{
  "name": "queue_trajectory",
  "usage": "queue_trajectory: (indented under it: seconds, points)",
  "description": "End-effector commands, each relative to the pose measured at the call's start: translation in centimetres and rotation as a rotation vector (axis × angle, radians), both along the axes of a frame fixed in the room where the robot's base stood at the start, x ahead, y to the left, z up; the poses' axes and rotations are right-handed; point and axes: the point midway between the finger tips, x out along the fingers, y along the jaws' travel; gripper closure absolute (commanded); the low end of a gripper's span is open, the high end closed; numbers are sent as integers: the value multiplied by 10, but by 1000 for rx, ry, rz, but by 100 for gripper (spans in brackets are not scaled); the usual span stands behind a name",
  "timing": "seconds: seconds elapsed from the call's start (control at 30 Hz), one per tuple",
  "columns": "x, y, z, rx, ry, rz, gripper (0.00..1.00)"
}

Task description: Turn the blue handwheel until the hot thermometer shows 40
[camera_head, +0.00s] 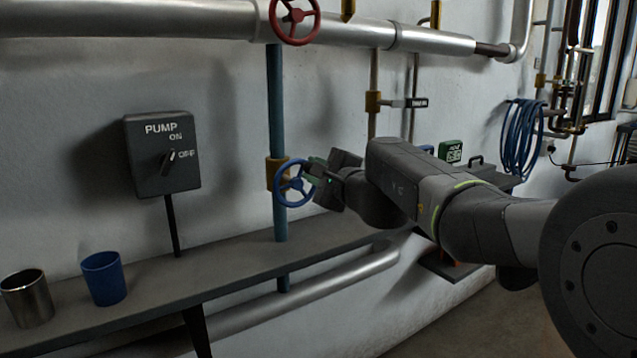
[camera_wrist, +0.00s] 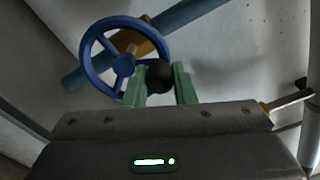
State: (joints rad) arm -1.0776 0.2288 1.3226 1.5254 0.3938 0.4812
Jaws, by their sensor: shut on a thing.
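The blue handwheel (camera_head: 294,184) sits on a brass valve body on a vertical blue pipe, above the shelf. It also shows in the wrist view (camera_wrist: 84,54), with a dark round knob (camera_wrist: 158,74) at its rim. My gripper (camera_head: 314,172) reaches in from the right to the wheel's right side. In the wrist view, its green fingers (camera_wrist: 160,88) stand on both sides of the dark knob and are shut on it.
A red handwheel (camera_head: 295,18) is on the silver pipe above. A pump switch box (camera_head: 162,154) is on the wall at left. A steel cup (camera_head: 27,298) and a blue cup (camera_head: 104,278) stand on the shelf (camera_head: 228,262). A blue hose coil (camera_head: 522,140) hangs at right.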

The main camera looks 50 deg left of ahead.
Motion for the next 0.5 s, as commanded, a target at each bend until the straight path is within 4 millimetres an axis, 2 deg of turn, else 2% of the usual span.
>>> queue_trajectory:
  seconds: [0.2,0.5]
  points:
    - [-6,1,1,-13,-131,1,99]
    - [-10,1,3,-21,-220,2,99]
